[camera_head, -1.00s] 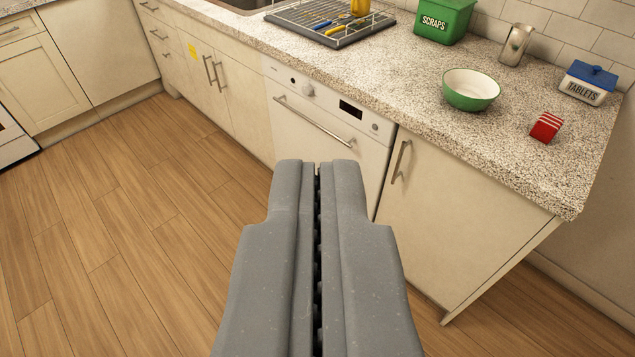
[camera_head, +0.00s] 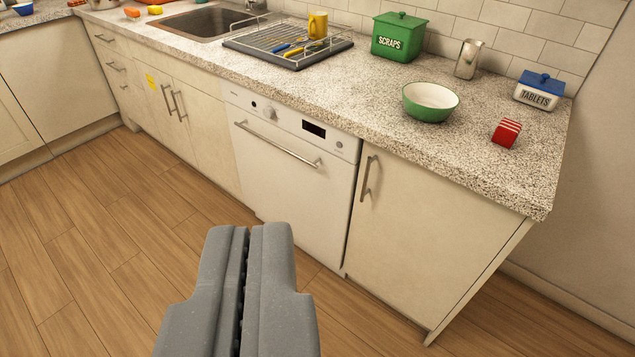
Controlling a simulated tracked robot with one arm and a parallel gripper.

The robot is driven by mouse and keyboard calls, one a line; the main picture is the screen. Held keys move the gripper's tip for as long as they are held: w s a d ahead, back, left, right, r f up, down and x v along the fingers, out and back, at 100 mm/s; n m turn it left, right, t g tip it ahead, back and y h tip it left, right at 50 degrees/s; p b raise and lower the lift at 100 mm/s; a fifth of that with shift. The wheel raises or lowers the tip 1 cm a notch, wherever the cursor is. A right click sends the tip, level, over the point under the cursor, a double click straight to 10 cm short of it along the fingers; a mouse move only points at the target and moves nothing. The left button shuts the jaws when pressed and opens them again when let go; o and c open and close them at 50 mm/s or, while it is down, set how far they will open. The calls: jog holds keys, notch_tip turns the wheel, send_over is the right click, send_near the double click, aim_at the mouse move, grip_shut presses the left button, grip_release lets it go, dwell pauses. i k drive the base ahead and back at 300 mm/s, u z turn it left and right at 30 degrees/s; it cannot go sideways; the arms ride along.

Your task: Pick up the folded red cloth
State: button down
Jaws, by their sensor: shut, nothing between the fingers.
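A small red item with white stripes (camera_head: 506,133), which looks like the folded red cloth, sits on the speckled countertop (camera_head: 330,92) near its right end. It lies in front of the tablets box and to the right of the green bowl. My gripper (camera_head: 250,230) is low in the picture, in front of the dishwasher and over the floor. Its two grey fingers are together with nothing between them. It is well apart from the red item, to the left of it and nearer to me.
A green bowl with a white inside (camera_head: 430,103), a tablets box (camera_head: 539,92), a metal jug (camera_head: 467,60) and a green scraps bin (camera_head: 398,38) stand on the counter. A dish rack (camera_head: 290,42) holds a yellow mug (camera_head: 318,24). The wooden floor (camera_head: 110,250) is clear.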

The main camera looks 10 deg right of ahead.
aim_at(507, 131)
jog(key=u, duration=0.1)
jog(key=k, duration=0.4)
jog(key=z, duration=1)
jog(key=i, duration=2)
jog(key=u, duration=0.55)
